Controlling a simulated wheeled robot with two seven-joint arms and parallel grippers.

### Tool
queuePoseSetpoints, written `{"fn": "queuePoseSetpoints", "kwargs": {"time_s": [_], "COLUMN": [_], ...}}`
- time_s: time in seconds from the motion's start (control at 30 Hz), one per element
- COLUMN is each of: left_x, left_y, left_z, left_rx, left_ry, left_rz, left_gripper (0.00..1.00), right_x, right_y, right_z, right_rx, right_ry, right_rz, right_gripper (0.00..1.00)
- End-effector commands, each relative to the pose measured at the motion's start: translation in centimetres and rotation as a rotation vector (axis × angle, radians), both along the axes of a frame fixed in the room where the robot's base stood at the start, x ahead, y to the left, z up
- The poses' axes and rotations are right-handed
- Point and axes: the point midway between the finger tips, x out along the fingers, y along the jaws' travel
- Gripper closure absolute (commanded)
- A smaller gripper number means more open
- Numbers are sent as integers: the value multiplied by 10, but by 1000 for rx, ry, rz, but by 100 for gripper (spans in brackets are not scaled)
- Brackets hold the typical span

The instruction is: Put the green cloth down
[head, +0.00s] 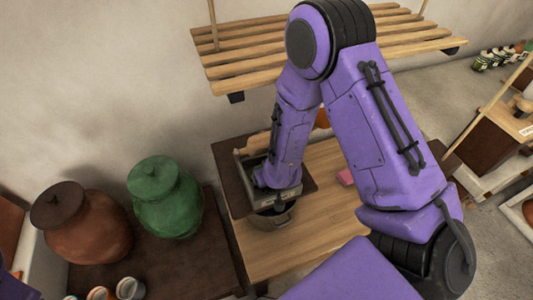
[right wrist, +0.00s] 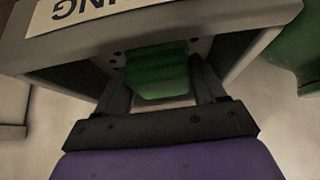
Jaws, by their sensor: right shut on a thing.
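The green cloth (right wrist: 157,78) is a small folded piece between the two dark fingers of my right gripper (right wrist: 160,88) in the right wrist view. The gripper is shut on it. In the head view my right gripper (head: 277,196) points down at the wooden table's left side, just above or at a dark round pot (head: 272,217). The cloth is hidden there by my own arm. In the wrist view a grey box-like thing with a lettered label (right wrist: 130,8) is close around the cloth; I cannot tell whether they touch. My left gripper is out of view.
A green lidded jar (head: 167,200) and a brown one (head: 82,225) stand on the dark surface at left, with small cups (head: 130,288) in front. A slatted shelf (head: 240,70) hangs above. A pink item (head: 345,177) lies on the wooden table (head: 310,235), whose front is bare.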

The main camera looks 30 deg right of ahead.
Motion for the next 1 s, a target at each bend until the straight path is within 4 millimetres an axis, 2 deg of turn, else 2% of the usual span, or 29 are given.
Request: {"fn": "queuePoseSetpoints", "kwargs": {"time_s": [0.07,0.1,0.13,0.17,0.4,0.53,0.9,1.0], "left_x": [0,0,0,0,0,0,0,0], "left_y": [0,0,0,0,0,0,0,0], "left_z": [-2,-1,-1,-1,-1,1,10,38], "left_rx": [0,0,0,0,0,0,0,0], "left_ry": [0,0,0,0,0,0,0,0], "left_rz": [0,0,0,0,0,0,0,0], "left_gripper": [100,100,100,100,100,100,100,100], "right_x": [0,0,0,0,0,-2,-48,-55], "right_y": [0,0,0,0,0,1,12,13], "right_z": [-4,-2,-2,-2,-2,7,83,97], "right_rx": [0,0,0,0,0,0,-2,0], "right_ry": [0,0,0,0,-1,-1,-5,4], "right_rz": [0,0,0,0,0,1,1,0], "right_gripper": [63,17,7,5,5,5,5,5]}}
